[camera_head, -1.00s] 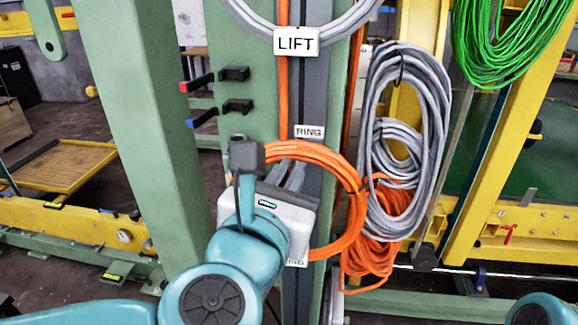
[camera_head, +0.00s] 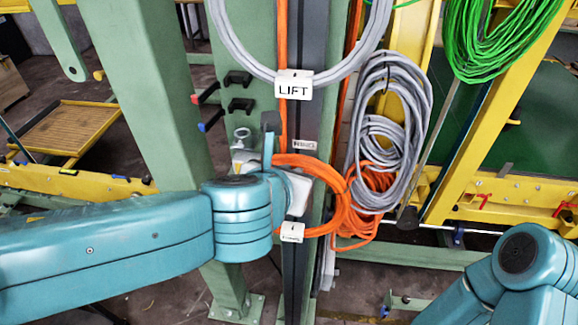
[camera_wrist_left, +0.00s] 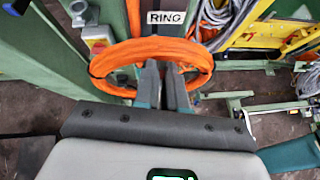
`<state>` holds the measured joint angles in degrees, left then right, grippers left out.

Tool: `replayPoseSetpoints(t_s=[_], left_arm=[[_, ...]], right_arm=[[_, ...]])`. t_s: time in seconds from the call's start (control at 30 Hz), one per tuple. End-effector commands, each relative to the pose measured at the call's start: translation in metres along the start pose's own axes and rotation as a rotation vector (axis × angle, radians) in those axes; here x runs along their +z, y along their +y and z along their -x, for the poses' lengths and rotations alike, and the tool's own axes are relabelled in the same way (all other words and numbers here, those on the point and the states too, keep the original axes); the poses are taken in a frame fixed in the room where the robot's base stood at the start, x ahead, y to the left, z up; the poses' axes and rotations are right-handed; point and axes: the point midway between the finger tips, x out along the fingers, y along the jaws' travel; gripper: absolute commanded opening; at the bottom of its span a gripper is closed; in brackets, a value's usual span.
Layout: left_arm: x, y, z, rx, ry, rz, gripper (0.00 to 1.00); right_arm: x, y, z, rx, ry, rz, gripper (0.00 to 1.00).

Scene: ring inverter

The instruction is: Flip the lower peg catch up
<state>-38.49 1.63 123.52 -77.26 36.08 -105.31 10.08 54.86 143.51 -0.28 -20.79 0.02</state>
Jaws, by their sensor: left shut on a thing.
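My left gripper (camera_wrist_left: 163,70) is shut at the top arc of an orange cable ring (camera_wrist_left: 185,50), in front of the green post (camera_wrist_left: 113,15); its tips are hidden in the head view. The orange ring (camera_head: 335,190) hangs there below the RING label. Two black catches stick out of the post's left side: an upper one (camera_head: 238,79) beside a red-tipped bar, and a lower one (camera_head: 241,105) beside a blue-tipped bar. A small white plate (camera_head: 292,232) sits at the ring's bottom. I cannot tell which part is the lower peg catch. My right gripper is out of view.
A grey cable ring hangs above behind the LIFT plate (camera_head: 294,85). Grey coils (camera_head: 400,110) and orange cable hang right of the post, with green cable (camera_head: 495,40) farther right. Yellow frames flank both sides.

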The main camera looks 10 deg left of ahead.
Motion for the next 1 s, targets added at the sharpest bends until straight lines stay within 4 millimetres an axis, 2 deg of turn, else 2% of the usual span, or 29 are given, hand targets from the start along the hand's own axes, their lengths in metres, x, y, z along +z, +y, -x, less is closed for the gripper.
replayPoseSetpoints(t_s=[0.47,0.5,0.53,0.57,0.87,1.0], left_arm=[[-0.001,0.0,-0.001,-0.002,0.017,0.001,0.0],[-0.001,0.0,-0.001,-0.002,0.017,0.001,0.23],[-0.001,0.0,-0.001,-0.002,0.017,0.001,0.33],[-0.001,0.0,-0.001,-0.002,0.016,0.001,0.36],[0.0,0.0,0.001,-0.001,0.013,0.002,0.36],[0.001,0.0,0.017,-0.003,0.009,0.003,0.36]], right_arm=[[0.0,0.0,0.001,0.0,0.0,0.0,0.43],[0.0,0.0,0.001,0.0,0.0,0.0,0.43],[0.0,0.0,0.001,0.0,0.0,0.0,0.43],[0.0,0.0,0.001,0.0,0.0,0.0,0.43],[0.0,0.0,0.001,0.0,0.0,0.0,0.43],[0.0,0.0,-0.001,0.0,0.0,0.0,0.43]])
